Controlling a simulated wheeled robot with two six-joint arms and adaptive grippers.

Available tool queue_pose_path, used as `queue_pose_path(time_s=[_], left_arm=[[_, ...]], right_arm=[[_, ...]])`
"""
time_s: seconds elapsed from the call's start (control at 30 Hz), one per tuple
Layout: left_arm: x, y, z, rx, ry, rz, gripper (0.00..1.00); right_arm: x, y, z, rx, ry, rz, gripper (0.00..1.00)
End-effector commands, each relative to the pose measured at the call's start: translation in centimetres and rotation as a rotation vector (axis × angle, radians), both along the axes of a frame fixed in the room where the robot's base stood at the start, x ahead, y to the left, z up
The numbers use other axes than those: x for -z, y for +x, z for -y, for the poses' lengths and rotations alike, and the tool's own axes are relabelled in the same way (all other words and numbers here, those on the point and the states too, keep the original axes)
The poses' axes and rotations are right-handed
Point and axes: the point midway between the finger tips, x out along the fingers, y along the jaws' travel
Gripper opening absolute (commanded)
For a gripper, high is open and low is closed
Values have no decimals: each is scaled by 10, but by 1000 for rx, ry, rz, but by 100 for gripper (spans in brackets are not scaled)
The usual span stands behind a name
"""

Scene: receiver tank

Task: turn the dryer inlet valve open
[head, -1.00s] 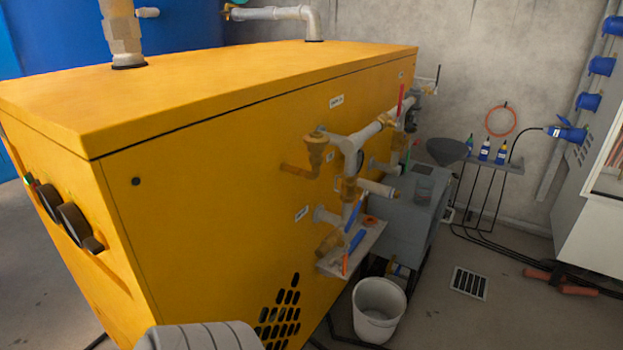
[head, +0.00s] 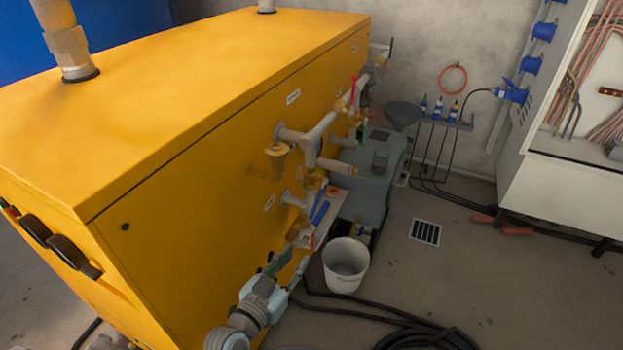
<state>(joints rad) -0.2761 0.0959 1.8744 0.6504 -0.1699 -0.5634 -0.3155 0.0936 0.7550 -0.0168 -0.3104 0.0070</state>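Pipework with several valves runs along the long side of the yellow cabinet (head: 180,170). A valve with a red lever (head: 353,90) is at its upper far end. A valve with a blue lever (head: 320,212) is lower and nearer. A brass fitting (head: 277,152) sticks out beside the grey pipe (head: 318,132). The labels are too small to read, so I cannot tell which valve is the dryer inlet. My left gripper (head: 297,255) is below and in front of the blue lever, fingers apart and seemingly empty. My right gripper is out of view.
A white bucket (head: 345,268) stands on the floor right of my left gripper. A grey machine (head: 375,175) sits behind it. A black hose (head: 425,335) lies coiled on the floor at the bottom. Open floor lies around the drain grate (head: 425,232).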

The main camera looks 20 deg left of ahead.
Motion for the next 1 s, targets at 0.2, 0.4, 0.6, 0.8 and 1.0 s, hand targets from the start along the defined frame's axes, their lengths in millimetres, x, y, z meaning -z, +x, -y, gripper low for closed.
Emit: queue_pose_path(time_s=[0.2, 0.4, 0.6, 0.8, 1.0], left_arm=[[-46, 28, -12, -58, -12, 124, 27], [-43, 81, -8, -56, -13, 122, 27], [-42, 128, -4, -55, -13, 120, 27], [-42, 151, -3, -55, -13, 118, 27], [-43, 154, -3, -55, -12, 118, 27]], right_arm=[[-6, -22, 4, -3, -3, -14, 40], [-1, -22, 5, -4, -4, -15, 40], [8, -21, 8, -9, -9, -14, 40], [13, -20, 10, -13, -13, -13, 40], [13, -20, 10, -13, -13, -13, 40]])
